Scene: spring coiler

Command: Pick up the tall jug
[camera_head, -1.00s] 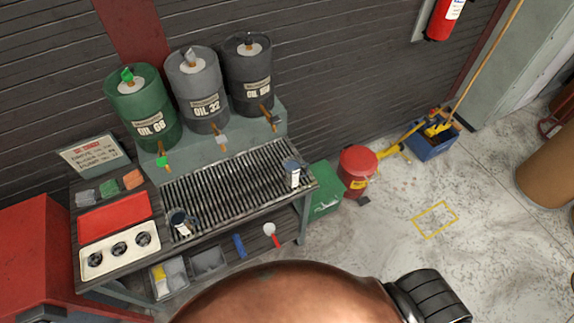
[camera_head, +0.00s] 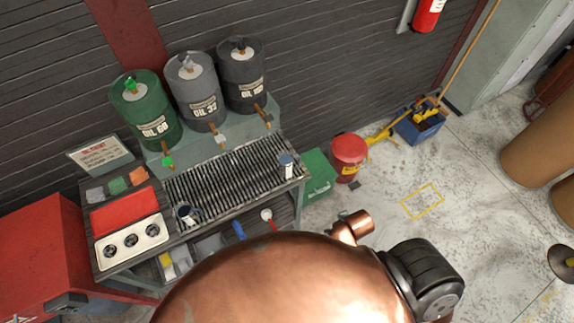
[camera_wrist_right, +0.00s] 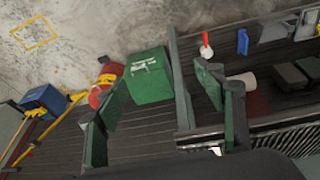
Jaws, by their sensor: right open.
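In the head view, a light jug with a dark blue top (camera_head: 286,166) stands upright at the right end of the grated bench. It looks like the taller of two. A wider dark-rimmed jug (camera_head: 187,215) stands at the grate's left front. In the right wrist view, my right gripper (camera_wrist_right: 160,95) is open, its green-padded fingers spread wide with nothing seen held between them. A pale cylinder (camera_wrist_right: 243,82) shows partly behind the right-hand finger; I cannot tell whether it is the jug. My right gripper is hidden in the head view. My left gripper is not in view.
Three oil drums (camera_head: 189,90) stand behind the grate (camera_head: 230,178). A green box (camera_head: 318,178) and a red can (camera_head: 348,155) are on the floor right of the bench. A blue mop bucket (camera_head: 420,123) stands farther right. Floor around the yellow square (camera_head: 423,201) is clear.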

